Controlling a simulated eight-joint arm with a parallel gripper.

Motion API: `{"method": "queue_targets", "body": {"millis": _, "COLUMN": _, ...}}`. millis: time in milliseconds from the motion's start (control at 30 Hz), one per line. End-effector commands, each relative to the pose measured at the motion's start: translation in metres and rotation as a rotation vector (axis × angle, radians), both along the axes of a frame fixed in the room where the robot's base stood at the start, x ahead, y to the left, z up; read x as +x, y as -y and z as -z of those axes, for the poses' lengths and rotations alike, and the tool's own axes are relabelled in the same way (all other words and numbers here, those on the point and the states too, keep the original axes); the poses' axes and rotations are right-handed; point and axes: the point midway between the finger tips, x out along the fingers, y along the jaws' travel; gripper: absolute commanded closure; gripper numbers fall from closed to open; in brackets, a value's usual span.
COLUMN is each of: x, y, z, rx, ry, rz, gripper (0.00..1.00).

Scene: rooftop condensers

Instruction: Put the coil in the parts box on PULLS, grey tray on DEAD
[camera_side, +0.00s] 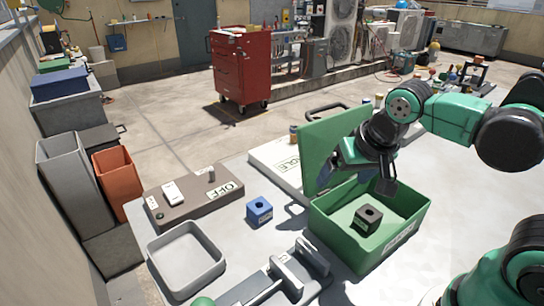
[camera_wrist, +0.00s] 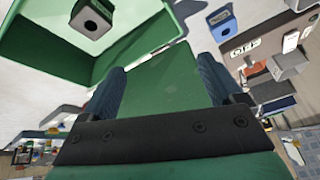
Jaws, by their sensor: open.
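The green parts box (camera_side: 335,235) stands on the table with its lid (camera_side: 322,138) raised. A dark block with a round hole, apparently the coil (camera_side: 368,217), sits inside it. The coil (camera_wrist: 91,18) and box (camera_wrist: 140,42) also show at the top of the wrist view. The empty grey tray (camera_side: 188,258) lies at the table's front left. My gripper (camera_side: 357,178) is open above the box, beside the lid. In the wrist view the green lid (camera_wrist: 165,75) shows between the fingers; I cannot tell whether they touch it. Labels PULLS and DEAD are not readable.
A blue block with a hole (camera_side: 259,211) stands between the box and a brown panel marked OFF (camera_side: 190,201). A grey clamp-like fixture (camera_side: 285,278) lies at the front. A white labelled board (camera_side: 275,160) is behind. Grey and orange bins (camera_side: 117,178) stand left.

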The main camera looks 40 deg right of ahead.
Motion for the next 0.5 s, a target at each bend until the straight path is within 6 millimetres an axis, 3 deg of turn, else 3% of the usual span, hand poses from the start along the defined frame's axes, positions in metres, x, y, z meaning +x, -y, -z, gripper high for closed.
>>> {"method": "queue_targets", "body": {"millis": 100, "x": 0.0042, "y": -0.0045, "z": -0.0049, "rx": -0.065, "ry": 0.095, "rz": -0.238, "gripper": 0.14}}
{"method": "queue_targets", "body": {"millis": 200, "x": 0.0073, "y": -0.0067, "z": -0.0084, "rx": -0.114, "ry": 0.148, "rz": -0.359, "gripper": 0.14}}
{"method": "queue_targets", "body": {"millis": 500, "x": 0.009, "y": -0.0075, "z": -0.0103, "rx": -0.145, "ry": 0.174, "rz": -0.418, "gripper": 0.14}}
